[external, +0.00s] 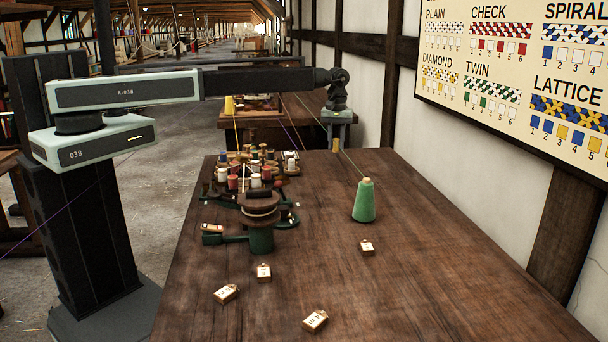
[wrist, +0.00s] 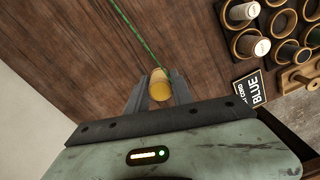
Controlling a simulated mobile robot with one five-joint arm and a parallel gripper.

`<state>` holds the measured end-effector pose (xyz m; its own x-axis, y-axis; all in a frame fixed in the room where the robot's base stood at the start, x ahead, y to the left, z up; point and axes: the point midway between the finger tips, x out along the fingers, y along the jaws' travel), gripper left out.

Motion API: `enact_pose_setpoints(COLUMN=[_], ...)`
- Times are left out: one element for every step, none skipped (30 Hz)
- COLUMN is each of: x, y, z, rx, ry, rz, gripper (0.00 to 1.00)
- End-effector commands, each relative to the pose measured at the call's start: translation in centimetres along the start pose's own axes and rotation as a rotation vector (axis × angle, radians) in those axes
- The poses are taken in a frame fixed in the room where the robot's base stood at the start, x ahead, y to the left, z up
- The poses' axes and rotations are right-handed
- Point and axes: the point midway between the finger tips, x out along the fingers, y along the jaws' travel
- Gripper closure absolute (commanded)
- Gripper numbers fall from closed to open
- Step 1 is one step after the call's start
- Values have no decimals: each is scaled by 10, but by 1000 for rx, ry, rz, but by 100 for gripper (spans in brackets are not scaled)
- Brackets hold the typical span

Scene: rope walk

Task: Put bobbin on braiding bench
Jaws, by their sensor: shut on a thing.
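My gripper (external: 338,145) hangs at the far edge of the braiding bench (external: 420,260). In the wrist view my gripper (wrist: 158,92) is shut on a small yellowish round-ended thing (wrist: 160,86), which looks like the bobbin. Only its end shows there, the rest is hidden beneath.
A green cone (external: 364,202) stands upright on the bench, right of a green-based braiding stand (external: 261,238). Bobbins (external: 255,181) stand in a rack at the bench's left side. Several small tags (external: 315,321) lie near the front. The wall is at the right; the right half is mostly clear.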

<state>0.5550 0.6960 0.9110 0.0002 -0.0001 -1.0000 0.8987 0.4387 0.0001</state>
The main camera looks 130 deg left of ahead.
Motion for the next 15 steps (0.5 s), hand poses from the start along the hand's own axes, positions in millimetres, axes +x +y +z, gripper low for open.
enact_pose_setpoints(x=[-19,-22,-25,-27,-27,-27,-26,-26,-25,-24,-24,-24,-24,-24,-25], y=[0,0,0,0,0,0,0,0,0,0,0,0,0,1,2], z=[0,0,0,0,0,0,0,0,0,0,0,0,0,1,4], rx=[0,0,0,0,0,0,0,0,0,0,0,0,0,2,8], ry=[0,0,0,0,0,0,0,0,0,0,0,0,0,0,0], rz=[0,0,0,0,0,0,0,0,0,0,0,0,0,0,0], gripper=[100,100,100,100,100,100,100,100,100,100,100,100,100,100,100])
